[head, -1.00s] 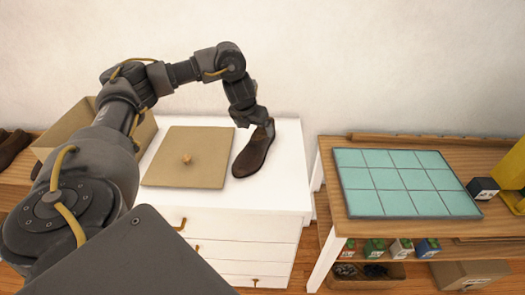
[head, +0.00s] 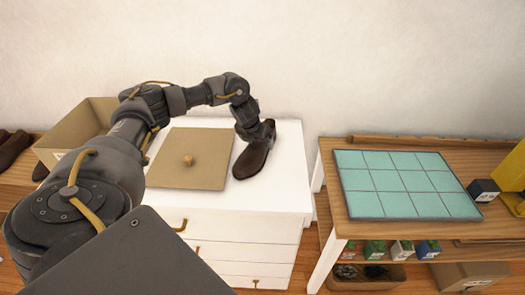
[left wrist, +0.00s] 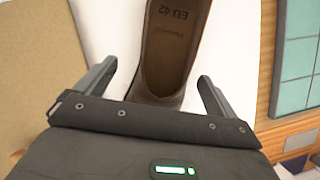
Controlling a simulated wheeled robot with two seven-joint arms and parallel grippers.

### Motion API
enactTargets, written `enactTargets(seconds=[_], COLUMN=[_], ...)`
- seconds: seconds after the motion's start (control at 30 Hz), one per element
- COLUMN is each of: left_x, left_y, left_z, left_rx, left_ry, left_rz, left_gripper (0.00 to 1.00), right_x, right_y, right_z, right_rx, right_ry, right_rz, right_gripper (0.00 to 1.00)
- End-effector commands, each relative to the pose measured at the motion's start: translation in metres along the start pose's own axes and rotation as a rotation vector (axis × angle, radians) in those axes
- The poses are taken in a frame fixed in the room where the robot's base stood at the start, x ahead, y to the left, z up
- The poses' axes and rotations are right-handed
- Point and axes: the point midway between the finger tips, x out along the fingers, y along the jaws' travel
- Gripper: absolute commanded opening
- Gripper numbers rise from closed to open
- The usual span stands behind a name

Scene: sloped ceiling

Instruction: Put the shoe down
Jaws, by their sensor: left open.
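My left gripper (head: 257,130) is at the shoe's far end. In the left wrist view its open fingers (left wrist: 155,85) stand on either side of the shoe, with a gap on both sides. My right gripper is not in view.
The tan lid (head: 190,158) lies left of the shoe, with an open cardboard box (head: 75,133) behind my arm. A wooden table (head: 345,206) with a teal tiled mat (head: 405,182) stands right, past a gap. Dark shoes (head: 12,148) sit far left.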

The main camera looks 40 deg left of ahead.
Motion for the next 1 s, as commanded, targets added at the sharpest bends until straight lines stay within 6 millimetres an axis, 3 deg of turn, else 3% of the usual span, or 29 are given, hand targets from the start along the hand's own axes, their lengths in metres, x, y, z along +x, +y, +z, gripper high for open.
enactTargets(seconds=[0.13,0.37,0.87,1.0], left_x=[0.014,0.016,0.015,0.015], left_y=[-0.001,-0.001,-0.002,-0.002], left_z=[0.0,-0.001,0.001,0.001], left_rx=[0.001,0.0,0.001,0.001], left_ry=[0.002,0.0,-0.002,-0.002], left_rz=[-0.001,-0.001,-0.002,-0.002], left_gripper=[0.95,0.95,0.32,0.31], right_x=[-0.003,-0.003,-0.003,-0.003], right_y=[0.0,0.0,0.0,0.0], right_z=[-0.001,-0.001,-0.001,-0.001], right_rx=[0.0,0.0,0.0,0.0], right_ry=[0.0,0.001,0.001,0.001], right_rz=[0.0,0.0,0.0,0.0], right_gripper=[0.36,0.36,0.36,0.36])
